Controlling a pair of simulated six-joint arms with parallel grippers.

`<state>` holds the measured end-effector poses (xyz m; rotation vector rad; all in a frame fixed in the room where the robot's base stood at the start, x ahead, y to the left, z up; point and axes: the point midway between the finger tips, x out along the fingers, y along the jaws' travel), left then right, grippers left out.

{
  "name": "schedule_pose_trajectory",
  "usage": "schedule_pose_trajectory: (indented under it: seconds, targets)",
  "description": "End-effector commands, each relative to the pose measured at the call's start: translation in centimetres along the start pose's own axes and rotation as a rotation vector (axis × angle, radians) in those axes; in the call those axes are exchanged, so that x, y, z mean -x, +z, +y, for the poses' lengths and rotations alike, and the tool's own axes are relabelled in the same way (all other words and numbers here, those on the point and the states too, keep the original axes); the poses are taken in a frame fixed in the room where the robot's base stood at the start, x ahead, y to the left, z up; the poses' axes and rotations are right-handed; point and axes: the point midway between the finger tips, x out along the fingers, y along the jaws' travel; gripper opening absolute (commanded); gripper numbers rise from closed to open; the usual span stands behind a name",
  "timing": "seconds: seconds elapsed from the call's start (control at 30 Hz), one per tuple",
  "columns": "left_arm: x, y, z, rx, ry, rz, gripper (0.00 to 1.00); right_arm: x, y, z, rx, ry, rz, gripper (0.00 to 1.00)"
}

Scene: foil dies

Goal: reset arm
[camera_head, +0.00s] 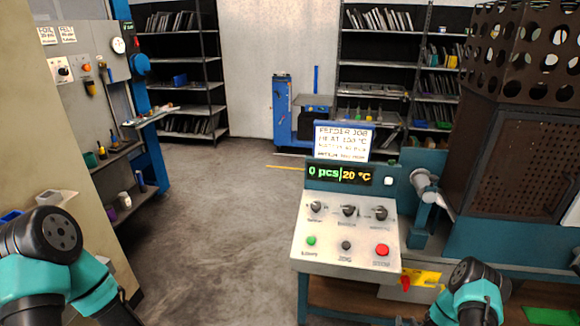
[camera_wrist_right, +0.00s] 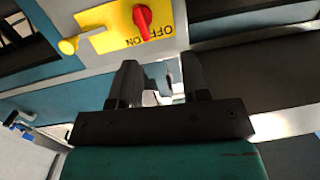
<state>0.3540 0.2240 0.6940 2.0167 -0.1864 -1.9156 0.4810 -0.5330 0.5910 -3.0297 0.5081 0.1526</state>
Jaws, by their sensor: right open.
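My right gripper (camera_wrist_right: 160,72) is open in the right wrist view, with two dark fingers apart and nothing seen between them. It is close to the yellow plate (camera_wrist_right: 112,38) that carries a red rotary switch (camera_wrist_right: 142,18) marked OFF and ON, and does not appear to touch it. In the head view the red switch (camera_head: 405,282) sits on the yellow plate (camera_head: 428,278) below the control panel's right side. My right arm shows at the lower right there. My left arm shows at the lower left; its gripper is out of the picture.
The control panel (camera_head: 345,232) has knobs and buttons, and its display (camera_head: 340,174) reads 0 pcs and 20 °C. A brown perforated machine guard (camera_head: 515,150) stands at right. Shelves line the back wall around a blue stand (camera_head: 282,108). The floor (camera_head: 205,240) at centre left is clear.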

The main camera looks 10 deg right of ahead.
Motion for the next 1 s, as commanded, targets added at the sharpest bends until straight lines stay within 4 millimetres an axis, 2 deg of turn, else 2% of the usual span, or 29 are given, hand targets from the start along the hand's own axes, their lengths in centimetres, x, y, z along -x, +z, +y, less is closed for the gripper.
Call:
schedule_pose_trajectory:
  seconds: [0.03,0.13,0.27,0.47,0.6,0.8,0.9,1.0]
  targets:
    - [0.0,0.0,0.0,0.0,0.0,0.0,0.43,-0.4,-0.4,-1.8,-0.012,-0.033,-0.049,0.43]
    - [0.0,0.0,0.0,0.0,0.0,0.0,0.43,-0.4,-0.5,-5.4,-0.041,-0.099,-0.188,0.43]
    - [0.0,0.0,0.0,0.0,0.0,0.0,0.43,0.9,-0.7,-10.6,-0.078,-0.185,-0.399,0.43]
    - [0.0,0.0,0.0,0.0,0.0,0.0,0.43,5.6,-1.6,-17.4,-0.11,-0.29,-0.73,0.43]
    - [0.0,0.0,0.0,0.0,0.0,0.0,0.43,10.4,-2.7,-21.2,-0.115,-0.341,-0.966,0.43]
    - [0.0,0.0,0.0,0.0,0.0,0.0,0.43,18.3,-5.1,-24.6,-0.095,-0.376,-1.285,0.43]
    - [0.0,0.0,0.0,0.0,0.0,0.0,0.43,21.2,-6.1,-25.2,-0.084,-0.376,-1.392,0.43]
    - [0.0,0.0,0.0,0.0,0.0,0.0,0.43,22.7,-6.6,-25.5,-0.077,-0.373,-1.448,0.43]
